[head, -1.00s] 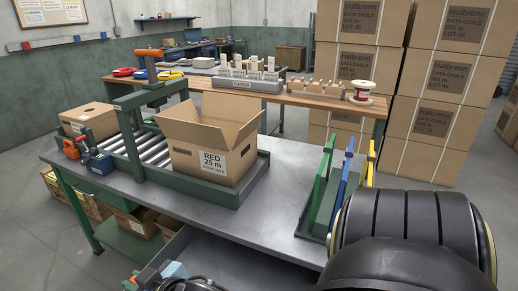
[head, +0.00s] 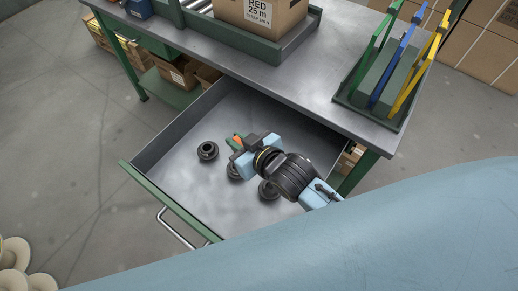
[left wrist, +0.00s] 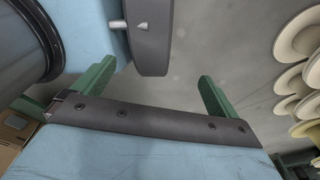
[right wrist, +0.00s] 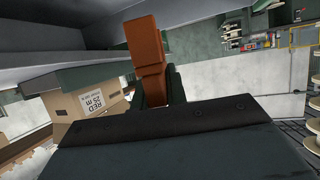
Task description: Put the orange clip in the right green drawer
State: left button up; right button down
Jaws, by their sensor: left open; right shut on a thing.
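The orange clip (right wrist: 147,45) stands between the fingers of my right gripper (right wrist: 156,85) in the right wrist view. In the head view the right gripper (head: 236,143) is low over the open drawer (head: 192,189), with a small bit of orange showing at its fingertips. The drawer has a green front and a grey metal inside. I cannot tell whether the clip touches the drawer floor. My left gripper (left wrist: 155,92) shows only in the left wrist view, open and empty, its green fingers wide apart.
Dark round parts (head: 208,150) lie in the drawer, some partly hidden by my right gripper. The workbench (head: 300,75) above holds a box (head: 262,14) and a rack (head: 365,112) with coloured dividers. Pale spools (head: 14,253) are at the lower left. The drawer's left part has free room.

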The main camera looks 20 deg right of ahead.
jog(key=s+a+f+n+y, duration=0.1)
jog(key=a+f, duration=0.1)
jog(key=f, duration=0.2)
jog(key=s+a+f+y+b, duration=0.1)
jog(key=a+f, duration=0.2)
jog(key=f, duration=0.1)
jog(key=s+a+f+n+g+b, duration=0.1)
jog(key=a+f, duration=0.1)
jog(key=f, duration=0.2)
jog(key=shift+a+n+y, duration=0.3)
jog(key=shift+a+y, duration=0.05)
jog(key=shift+y, duration=0.05)
notch_tip(320, 180, down, 3)
jog(key=shift+f+b, duration=0.2)
jog(key=shift+b, duration=0.7)
jog(key=shift+f, duration=0.3)
jog(key=c, duration=1.4)
grip_release()
pick_arm(q)
jog(key=shift+y, duration=0.3)
jog(key=a+f, duration=0.4)
jog(key=shift+a, duration=0.1)
jog(key=shift+w, duration=0.1)
